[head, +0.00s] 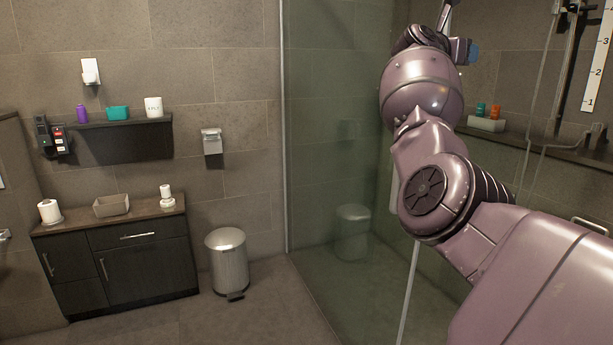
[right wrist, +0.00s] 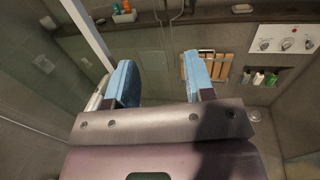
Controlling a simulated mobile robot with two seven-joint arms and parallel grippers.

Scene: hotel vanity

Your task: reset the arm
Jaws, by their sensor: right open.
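My right arm (head: 430,180) reaches in from the right edge of the head view and rises toward the top. Its gripper (head: 466,50) is partly visible at the top, with one blue fingertip showing. In the right wrist view, my right gripper (right wrist: 162,82) has its two blue fingers spread wide apart with nothing between them. It is raised near the glass shower area, apart from anything around it. My left gripper is not in either view.
A glass shower panel (head: 340,120) stands behind my right arm. A dark vanity cabinet (head: 150,265) and a metal bin (head: 228,262) stand at the left. A shelf (head: 120,142) holds small items. A wooden rack (right wrist: 205,70) is in the shower. The floor before the bin is clear.

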